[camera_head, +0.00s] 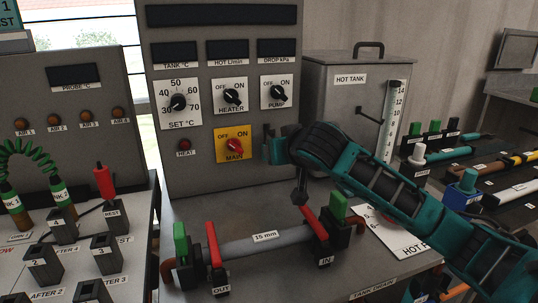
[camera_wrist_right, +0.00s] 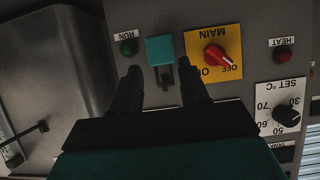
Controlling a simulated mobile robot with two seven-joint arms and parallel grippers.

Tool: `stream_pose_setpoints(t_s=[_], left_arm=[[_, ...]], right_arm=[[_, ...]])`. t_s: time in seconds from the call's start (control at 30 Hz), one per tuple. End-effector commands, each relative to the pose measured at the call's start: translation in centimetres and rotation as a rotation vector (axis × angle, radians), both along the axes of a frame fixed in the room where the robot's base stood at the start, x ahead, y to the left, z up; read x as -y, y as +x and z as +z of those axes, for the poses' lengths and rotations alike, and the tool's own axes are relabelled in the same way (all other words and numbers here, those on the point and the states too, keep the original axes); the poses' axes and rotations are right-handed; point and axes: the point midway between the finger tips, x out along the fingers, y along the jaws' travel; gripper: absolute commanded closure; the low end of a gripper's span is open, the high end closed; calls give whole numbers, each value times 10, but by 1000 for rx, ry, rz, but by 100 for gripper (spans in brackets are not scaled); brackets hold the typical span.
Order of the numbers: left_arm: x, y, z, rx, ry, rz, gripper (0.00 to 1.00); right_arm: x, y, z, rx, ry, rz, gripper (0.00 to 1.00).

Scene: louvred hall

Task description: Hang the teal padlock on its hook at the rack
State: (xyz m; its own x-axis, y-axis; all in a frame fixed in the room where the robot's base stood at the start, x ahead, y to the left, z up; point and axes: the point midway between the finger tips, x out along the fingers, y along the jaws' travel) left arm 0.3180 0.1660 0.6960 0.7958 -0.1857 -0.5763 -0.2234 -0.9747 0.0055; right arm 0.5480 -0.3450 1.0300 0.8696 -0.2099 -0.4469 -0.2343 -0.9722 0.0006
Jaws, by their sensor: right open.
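A teal padlock (camera_wrist_right: 160,50) hangs flat against the grey control panel, beside the yellow MAIN switch plate. A small grey part, its shackle or a hook, shows next to its body. In the head view a teal block at the same place, right of the MAIN switch, looks like the padlock (camera_head: 276,151), partly hidden by my right gripper. My right gripper (camera_wrist_right: 161,88) is open, with one dark finger on each side of the padlock's grey part; no contact is clear. In the head view this gripper (camera_head: 283,144) is at the panel. The left gripper is out of view.
The MAIN switch (camera_head: 234,146) with its red knob is close on the left. The hot tank (camera_head: 345,105) stands to the right. Below, the 15 mm pipe (camera_head: 265,243) with red levers and green blocks lies on the bench. Several tagged black blocks stand at lower left.

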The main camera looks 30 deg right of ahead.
Motion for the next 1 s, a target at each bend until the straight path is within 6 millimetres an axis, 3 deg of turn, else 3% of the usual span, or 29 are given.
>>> stream_pose_setpoints(t_s=[0.13,0.3,0.5,1.0], left_arm=[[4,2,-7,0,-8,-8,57],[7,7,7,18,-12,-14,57],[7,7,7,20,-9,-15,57],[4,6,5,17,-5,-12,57]], right_arm=[[5,20,-13,1,2,-1,55],[9,39,-19,-1,4,0,55],[13,55,-28,-1,2,0,55],[14,61,-31,0,0,1,55]])
